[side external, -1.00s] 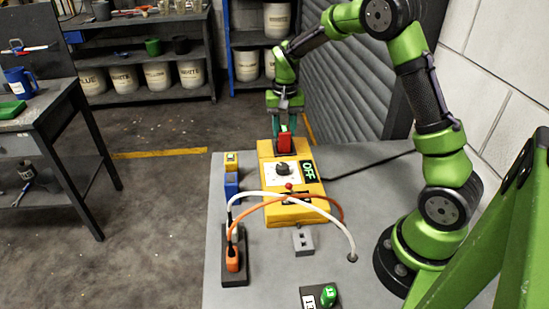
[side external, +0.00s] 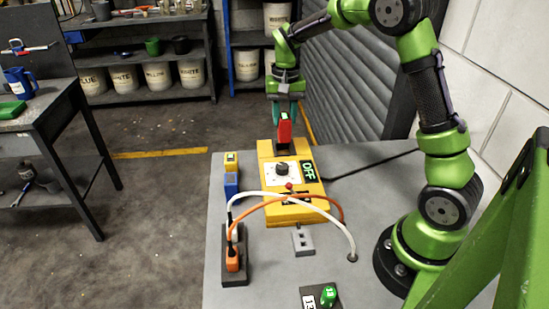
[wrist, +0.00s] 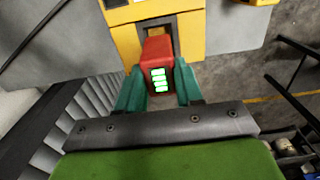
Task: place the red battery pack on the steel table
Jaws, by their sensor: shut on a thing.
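My gripper (side external: 285,112) is shut on the red battery pack (side external: 285,128) and holds it upright just above the back end of the yellow box (side external: 295,208). In the wrist view the red battery pack (wrist: 157,55) sits between the two teal fingers of my gripper (wrist: 158,88), with lit green bars on its face. Behind it shows an empty dark-framed slot in the yellow box (wrist: 125,40). The box carries a dial and a sign reading OFF. The grey steel table (side external: 385,165) lies under the box.
A yellow block and a blue block (side external: 231,184) stand left of the box. An orange plug (side external: 232,258) sits in a dark stand, with white and orange cables arching over the box front. A small grey block (side external: 303,242) and a green knob (side external: 328,295) are nearer the front. Table right of the box has bare room.

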